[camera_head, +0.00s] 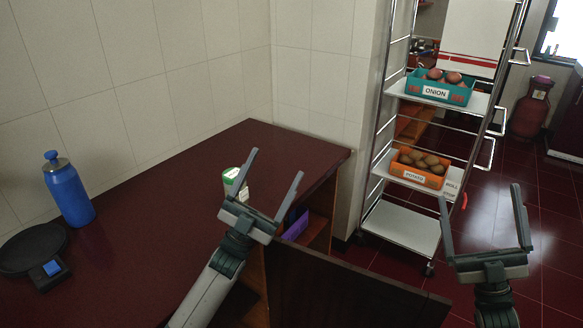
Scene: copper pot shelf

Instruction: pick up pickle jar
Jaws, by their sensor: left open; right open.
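A small white jar with a green band (231,177), which looks like the pickle jar, stands on the dark red counter (150,195) near its front edge. My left gripper (276,164) is open with its fingers pointing up in the picture. Its left finger overlaps the jar's right side, so part of the jar is hidden. I cannot tell whether finger and jar touch; nothing shows clearly held between the fingers. My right gripper (480,192) is open and empty, over the floor at the right, away from the counter.
A blue bottle (68,190) and a black round device (33,250) sit at the counter's left. A dark wooden panel (340,290) stands in front. A metal rack (400,228) holds an onion crate (465,97) and a potato crate (432,178). A red gas cylinder (530,108) stands behind.

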